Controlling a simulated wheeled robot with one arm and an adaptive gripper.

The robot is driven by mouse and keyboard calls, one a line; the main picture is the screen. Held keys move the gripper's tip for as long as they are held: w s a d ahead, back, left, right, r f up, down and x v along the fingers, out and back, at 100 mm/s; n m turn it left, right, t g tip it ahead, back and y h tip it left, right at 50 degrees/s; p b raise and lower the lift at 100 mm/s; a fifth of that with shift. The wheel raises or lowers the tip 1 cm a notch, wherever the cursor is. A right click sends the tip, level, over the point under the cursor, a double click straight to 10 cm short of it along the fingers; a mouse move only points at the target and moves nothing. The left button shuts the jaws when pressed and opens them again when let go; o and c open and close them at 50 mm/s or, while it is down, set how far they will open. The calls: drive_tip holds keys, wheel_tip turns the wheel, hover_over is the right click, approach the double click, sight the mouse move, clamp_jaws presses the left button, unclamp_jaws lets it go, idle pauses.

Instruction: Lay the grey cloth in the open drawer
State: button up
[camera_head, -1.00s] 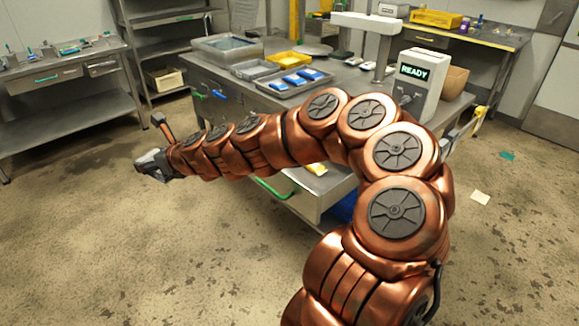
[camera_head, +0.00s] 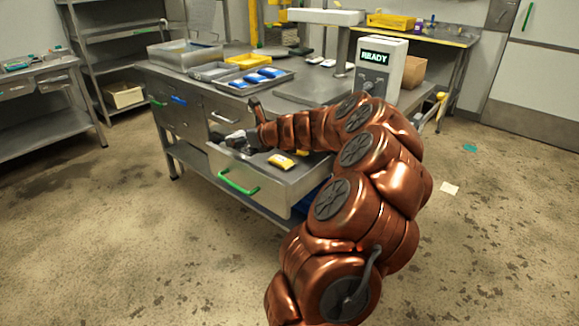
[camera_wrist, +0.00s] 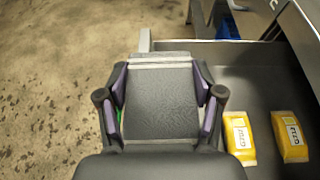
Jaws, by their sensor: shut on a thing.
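The open drawer (camera_head: 285,198) pulls out of the steel workbench and has a green handle (camera_head: 238,183) on its front. Two yellow packs (camera_wrist: 240,135) lie on its dark floor, at the right in the wrist view. My gripper (camera_wrist: 162,72) is shut on the grey cloth (camera_wrist: 162,112), a flat dark textured piece with pale stripes at its far end. In the head view my gripper (camera_head: 238,140) is over the drawer, toward its far left side. The cloth covers part of the drawer's front wall in the wrist view. Its height above the drawer floor is hard to tell.
A tray (camera_head: 252,82) with blue packs, a grey bin (camera_head: 185,54) and a machine reading READY (camera_head: 380,68) stand on the workbench. A side bench (camera_head: 30,100) and a shelf rack (camera_head: 118,55) stand at left. The floor in front is clear.

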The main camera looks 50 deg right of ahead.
sight(259, 163)
drive_tip(key=s+d+b, duration=0.1)
drive_tip(key=s+d, duration=0.1)
drive_tip(key=d, duration=0.3)
drive_tip(key=shift+f+b, duration=1.45)
drive_tip(key=shift+f, duration=3.3)
drive_tip(key=shift+f, duration=0.6)
drive_tip(key=o, duration=1.1)
drive_tip(key=shift+f, duration=0.1)
drive_tip(key=shift+o, duration=0.2)
drive_tip(key=shift+r, duration=0.5)
drive_tip(key=p+v, duration=0.2)
drive_tip(key=v, duration=1)
drive_tip(key=shift+r, duration=0.15)
drive_tip(key=shift+a, duration=0.1)
